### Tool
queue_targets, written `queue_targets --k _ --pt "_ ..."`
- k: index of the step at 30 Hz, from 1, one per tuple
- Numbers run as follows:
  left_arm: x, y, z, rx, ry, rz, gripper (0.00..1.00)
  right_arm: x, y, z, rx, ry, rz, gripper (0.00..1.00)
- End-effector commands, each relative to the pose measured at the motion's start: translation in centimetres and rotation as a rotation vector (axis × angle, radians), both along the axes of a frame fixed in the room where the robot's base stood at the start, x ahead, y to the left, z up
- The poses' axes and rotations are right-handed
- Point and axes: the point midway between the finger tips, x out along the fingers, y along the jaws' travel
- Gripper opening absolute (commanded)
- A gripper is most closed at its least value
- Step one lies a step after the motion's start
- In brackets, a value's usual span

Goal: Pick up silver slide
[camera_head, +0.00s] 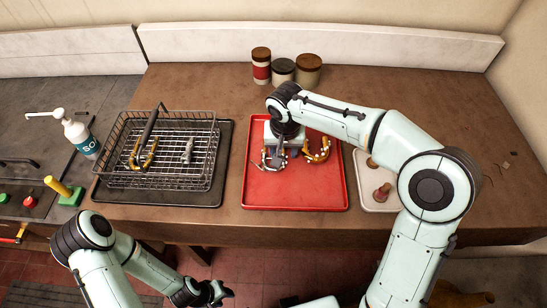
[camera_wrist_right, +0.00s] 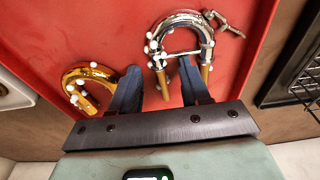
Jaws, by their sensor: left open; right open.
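The silver slide (camera_wrist_right: 181,24) lies on the red tray (camera_head: 295,197). It is a U-shaped silver tube with brass-coloured legs, small white beads and a small silver arm. In the head view the silver slide (camera_head: 270,163) is partly hidden by my right gripper (camera_head: 281,151). In the right wrist view my right gripper (camera_wrist_right: 160,68) is open. One finger overlaps the inside of the U and the other appears outside the left leg; I cannot tell their height above it. My left gripper (camera_head: 217,292) is open and empty at the bottom, in front of the table.
A gold slide (camera_head: 317,150) lies beside the silver one on the red tray. A wire basket (camera_head: 209,184) with parts stands on a dark tray at left. A white tray (camera_head: 362,195) is at right. Jars (camera_head: 283,70) stand behind. A white bottle (camera_head: 81,138) is far left.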

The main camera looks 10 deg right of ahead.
Motion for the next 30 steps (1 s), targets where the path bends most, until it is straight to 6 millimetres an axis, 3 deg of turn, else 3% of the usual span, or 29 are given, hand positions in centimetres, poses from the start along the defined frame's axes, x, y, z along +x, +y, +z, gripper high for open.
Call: queue_targets --k 1,2,3,6,20,26,30 --pt "0.0 0.0 0.0 0.0 0.0 0.0 0.41 0.0 0.0 0.0 0.0 0.0 0.0 0.46" --pt "0.0 0.0 0.0 0.0 0.0 0.0 0.41 0.0 0.0 0.0 0.0 0.0 0.0 0.4" --pt "0.0 0.0 0.0 0.0 0.0 0.0 0.41 0.0 0.0 0.0 0.0 0.0 0.0 0.27" --pt "0.0 0.0 0.0 0.0 0.0 0.0 0.41 0.0 0.0 0.0 0.0 0.0 0.0 0.0" --pt "0.1 0.0 0.2 0.0 -0.001 0.0 0.41 0.1 0.0 0.8 0.0 -0.002 -0.001 0.0" --pt "0.6 0.0 0.7 0.0 -0.007 0.0 0.41 0.1 0.0 3.8 -0.001 -0.006 -0.001 0.0" --pt "1.4 0.0 1.5 0.0 -0.016 0.0 0.41 0.2 0.1 7.7 0.001 -0.009 -0.001 0.0"
